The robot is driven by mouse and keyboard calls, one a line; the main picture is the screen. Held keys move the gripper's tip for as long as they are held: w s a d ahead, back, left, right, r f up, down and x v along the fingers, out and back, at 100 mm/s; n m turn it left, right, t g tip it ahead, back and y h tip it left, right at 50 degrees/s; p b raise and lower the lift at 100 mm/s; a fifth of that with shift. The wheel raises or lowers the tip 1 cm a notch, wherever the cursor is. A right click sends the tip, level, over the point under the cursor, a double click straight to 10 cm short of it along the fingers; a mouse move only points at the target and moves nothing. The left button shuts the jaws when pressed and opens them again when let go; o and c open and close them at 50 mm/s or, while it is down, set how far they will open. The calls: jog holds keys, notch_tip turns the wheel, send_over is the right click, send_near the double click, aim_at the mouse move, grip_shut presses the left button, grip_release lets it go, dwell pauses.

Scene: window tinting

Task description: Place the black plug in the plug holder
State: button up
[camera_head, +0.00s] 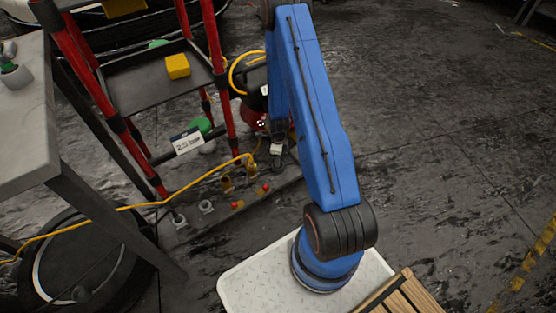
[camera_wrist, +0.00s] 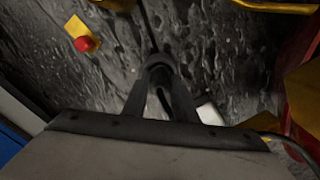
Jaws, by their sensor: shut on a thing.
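My gripper (camera_wrist: 160,68) is shut on a small dark thing, most likely the black plug (camera_wrist: 158,60), at its fingertips in the wrist view. A thin black cord runs from the fingertips to the top of the picture. The plug's shape is hard to tell against the dark floor. In the head view my gripper (camera_head: 277,158) is small, low beside the red rack, behind my blue arm. A dark strip on the floor (camera_head: 222,217) bears small white, yellow and red fittings. I cannot tell which of them is the plug holder.
A yellow fitting with a red knob (camera_wrist: 82,38) is at upper left in the wrist view. A red-framed rack (camera_head: 217,45) with a yellow block (camera_head: 177,66) stands close by. A yellow cable (camera_head: 150,204) crosses the floor. Open floor (camera_head: 450,110) lies right.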

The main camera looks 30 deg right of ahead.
jog(key=shift+f, duration=0.1)
jog(key=o, duration=1.1)
jog(key=shift+c, duration=0.2)
jog(key=a+r+n+t, duration=0.1)
jog(key=a+r+n, duration=0.15)
jog(key=r, duration=1.25)
jog(key=a+r+n, duration=0.2)
jog(key=r+n, duration=0.2)
jog(key=r, duration=1)
jog(key=s+a+r+n+t, duration=0.1)
jog(key=s+a+r+n, duration=0.15)
jog(key=r, duration=0.45)
jog(key=s+a+r+n, duration=0.2)
jog(key=s+r+n, duration=0.15)
jog(key=r, duration=0.35)
jog(key=s+a+r+n+t, duration=0.1)
jog(key=s+a+r+n, duration=0.2)
jog(key=s+r+n, duration=0.4)
jog(key=s+a+r+n+t, duration=0.1)
jog(key=s+a+r+n, duration=0.2)
jog(key=s, duration=1.4)
notch_tip(320, 180, up, 6)
jog(key=n, duration=0.4)
jog(key=shift+s+a+t, duration=0.15)
jog(key=shift+a+t, duration=0.25)
